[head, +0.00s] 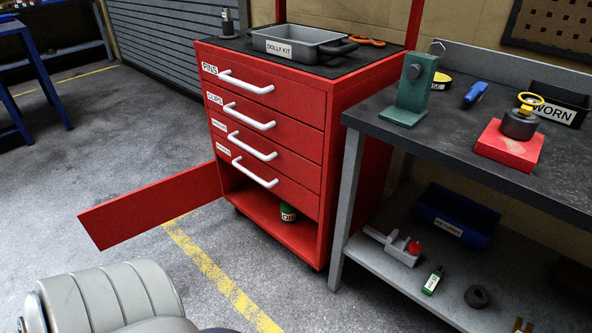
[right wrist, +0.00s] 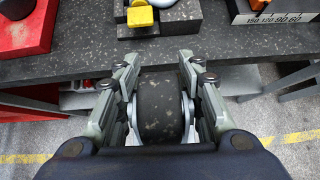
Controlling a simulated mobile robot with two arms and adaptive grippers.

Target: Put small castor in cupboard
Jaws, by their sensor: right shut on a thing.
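My right gripper (right wrist: 160,105) is shut on a dark, speckled wheel with pale metal sides, which looks like the small castor (right wrist: 160,88). In the right wrist view it is held in front of the dark bench edge. The head view does not show this gripper, and my left gripper is in neither view. The cupboard (head: 270,230) is the open bottom bay of the red cabinet (head: 262,130). Its red door (head: 150,205) is swung wide open to the left. A green can (head: 287,212) stands inside towards the right.
The workbench (head: 440,130) right of the cabinet holds a green stand (head: 411,90), a red block (head: 508,146) and a WORN bin (head: 556,104). Its lower shelf holds a blue RETURNS bin (head: 452,215) and small items. A grey DOLLY KIT tray (head: 297,42) is on the cabinet.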

